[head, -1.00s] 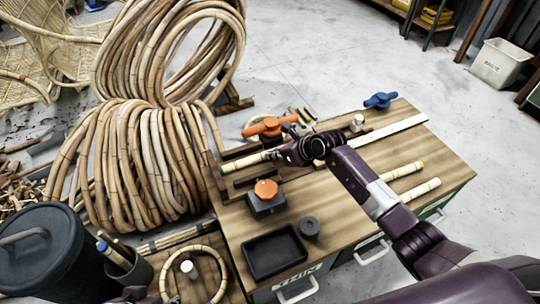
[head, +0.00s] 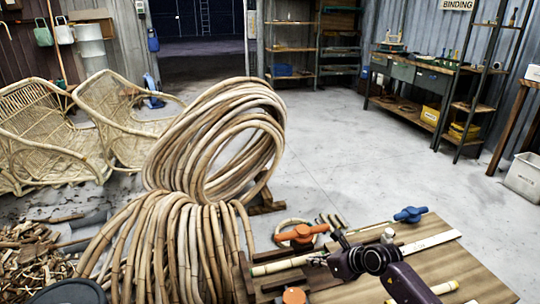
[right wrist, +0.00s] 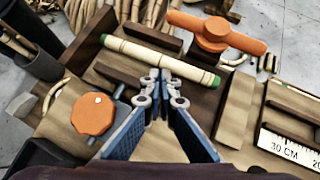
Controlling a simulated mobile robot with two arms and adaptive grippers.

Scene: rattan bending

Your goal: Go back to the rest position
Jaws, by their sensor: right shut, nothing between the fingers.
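My right gripper (head: 320,260) is over the wooden workbench (head: 445,272), its arm coming in from the lower right. In the right wrist view its blue-padded fingers (right wrist: 160,84) meet at the tips with nothing between them. A pale rattan piece with green ends (right wrist: 160,61) lies in a dark wooden jig just beyond the fingertips; it also shows in the head view (head: 284,265). I cannot tell whether the tips touch it. My left gripper is in neither view.
An orange clamp handle (right wrist: 217,34) and an orange knob (right wrist: 93,114) stand close around the gripper. A blue handle (head: 411,215) and a ruler (head: 432,241) are on the bench's far side. Large rattan coils (head: 215,150) stand left. Open floor (head: 360,150) lies beyond.

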